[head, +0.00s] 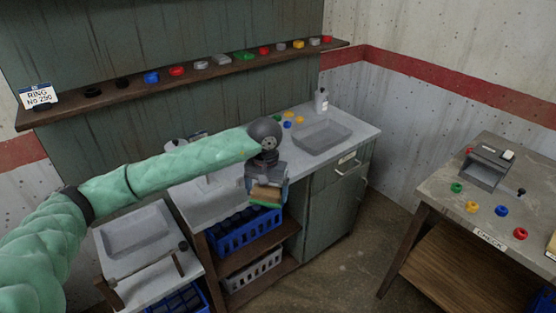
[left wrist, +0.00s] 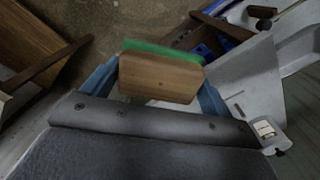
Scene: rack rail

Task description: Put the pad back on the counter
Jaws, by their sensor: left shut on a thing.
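The pad (head: 266,193) is a wooden block with a green layer on one face. My left gripper (head: 266,188) is shut on it and holds it in front of the counter's front edge, over the open shelves in the head view. In the left wrist view the pad (left wrist: 160,78) sits between the two blue fingers, its green side facing away. The grey counter (head: 290,162) has a sunken basin at its right. Part of the counter is hidden behind my left arm. My right gripper is not in view.
Small colored rings and a white bottle (head: 321,100) stand at the counter's back. Below are a blue crate (head: 240,234) and a white crate (head: 252,270). A shelf (head: 130,93) with several rings runs along the wall. A checking table (head: 440,190) stands right, with open floor between.

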